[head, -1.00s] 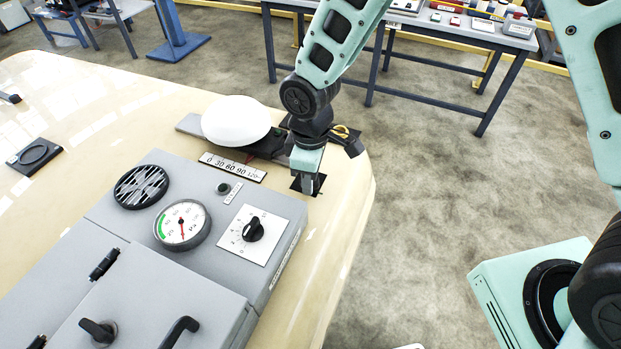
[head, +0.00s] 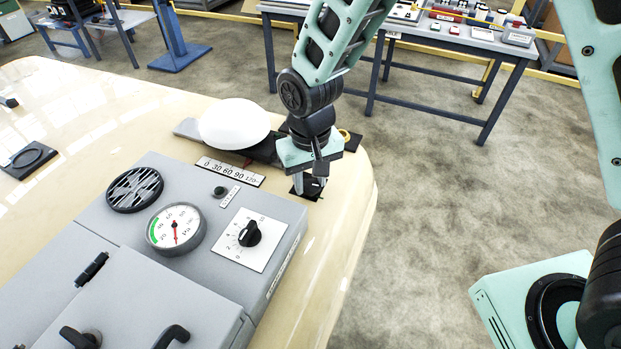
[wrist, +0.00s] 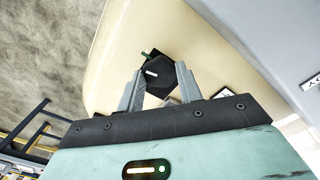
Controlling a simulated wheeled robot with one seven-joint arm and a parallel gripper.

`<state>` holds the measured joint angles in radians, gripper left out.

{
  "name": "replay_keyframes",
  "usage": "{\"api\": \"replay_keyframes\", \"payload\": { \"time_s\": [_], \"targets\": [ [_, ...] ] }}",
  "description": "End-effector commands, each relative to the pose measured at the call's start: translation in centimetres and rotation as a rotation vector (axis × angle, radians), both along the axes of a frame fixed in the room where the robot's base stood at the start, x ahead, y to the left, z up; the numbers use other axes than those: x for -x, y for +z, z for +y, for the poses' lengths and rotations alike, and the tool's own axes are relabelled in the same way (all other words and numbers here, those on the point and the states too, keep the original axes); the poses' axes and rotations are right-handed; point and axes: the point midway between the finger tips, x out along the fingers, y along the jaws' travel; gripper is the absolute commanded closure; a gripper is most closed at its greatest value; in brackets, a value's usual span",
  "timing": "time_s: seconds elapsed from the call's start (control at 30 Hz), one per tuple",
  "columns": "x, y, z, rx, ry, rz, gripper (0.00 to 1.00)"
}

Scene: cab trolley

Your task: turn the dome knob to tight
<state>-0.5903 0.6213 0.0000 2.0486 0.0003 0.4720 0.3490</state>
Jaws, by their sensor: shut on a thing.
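The knob (wrist: 158,70) is black and faceted, with a short white mark on its top. It sits on a black square plate (head: 314,193) near the right edge of the cream top. My gripper (head: 309,188) points down onto it from above and hides most of it in the head view. In the wrist view my gripper (wrist: 160,73) has one finger on each side of the knob and is shut on it. A small green mark (wrist: 147,54) shows at the plate's edge. I can read no "tight" label.
A white dome (head: 234,123) stands left of my gripper, behind a number strip (head: 230,171). The grey console (head: 150,262) in front carries a gauge (head: 176,229) and another black knob (head: 250,233). Open floor lies to the right.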

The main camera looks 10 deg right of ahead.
Motion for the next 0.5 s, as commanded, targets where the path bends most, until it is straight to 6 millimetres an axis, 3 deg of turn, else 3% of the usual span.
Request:
{"api": "replay_keyframes", "payload": {
  "time_s": [0.5],
  "targets": [
    [-0.13, 0.11, 0.06, -0.002, -0.204, -0.004, 0.87]
  ]
}}
